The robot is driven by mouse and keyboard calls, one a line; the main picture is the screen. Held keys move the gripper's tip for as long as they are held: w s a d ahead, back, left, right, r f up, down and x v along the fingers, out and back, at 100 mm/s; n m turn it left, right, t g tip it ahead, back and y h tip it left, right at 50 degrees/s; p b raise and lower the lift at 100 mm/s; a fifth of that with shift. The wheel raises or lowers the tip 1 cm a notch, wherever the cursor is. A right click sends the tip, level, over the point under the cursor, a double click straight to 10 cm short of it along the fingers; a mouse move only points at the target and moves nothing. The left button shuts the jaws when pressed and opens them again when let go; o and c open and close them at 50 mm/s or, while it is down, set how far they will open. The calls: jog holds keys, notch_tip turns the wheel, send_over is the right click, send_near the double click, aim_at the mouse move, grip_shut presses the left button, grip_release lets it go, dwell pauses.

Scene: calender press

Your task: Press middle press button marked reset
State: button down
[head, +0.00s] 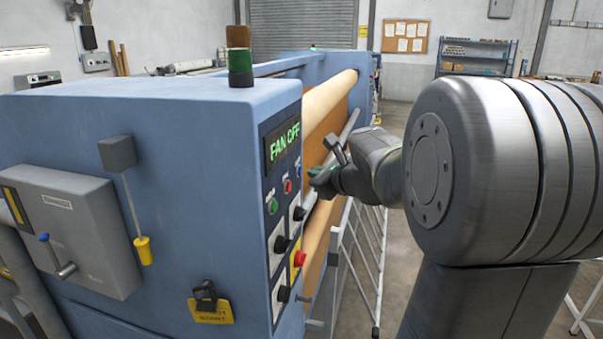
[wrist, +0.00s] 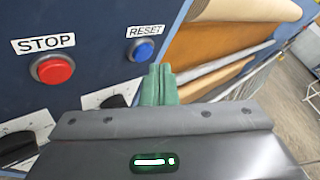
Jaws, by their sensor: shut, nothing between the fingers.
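The blue reset button (wrist: 143,51) sits under a white RESET label on the blue press panel, at the top centre of the wrist view. It is the far one of a row of three, beyond the red stop button (wrist: 52,69) and the green button (head: 272,206). My gripper (wrist: 158,72) is shut, its green fingers together. In the wrist view the fingertips are just below and right of the reset button. In the head view my gripper (head: 316,178) is right of the panel's edge, beside the button row. I cannot tell whether it touches anything.
A FAN OFF display (head: 282,144) is above the buttons. Black knobs (head: 281,243) and a red emergency button (head: 300,258) are below. Rollers (head: 328,103) and a metal rail fence (head: 362,255) lie to the right of the panel.

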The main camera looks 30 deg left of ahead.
jog(key=shift+w+d+b, duration=0.15)
jog(key=shift+w+d, duration=0.05)
jog(key=shift+d, duration=0.6)
jog(key=shift+w+d+b, duration=0.2)
jog(key=shift+d, duration=0.65)
jog(key=shift+w+d+b, duration=0.15)
jog(key=shift+w+d, duration=0.05)
jog(key=shift+d, duration=0.6)
jog(key=shift+a, duration=0.15)
jog(key=d, duration=0.2)
jog(key=w+d+b, duration=0.1)
jog(key=d, duration=0.1)
jog(key=shift+a, duration=0.1)
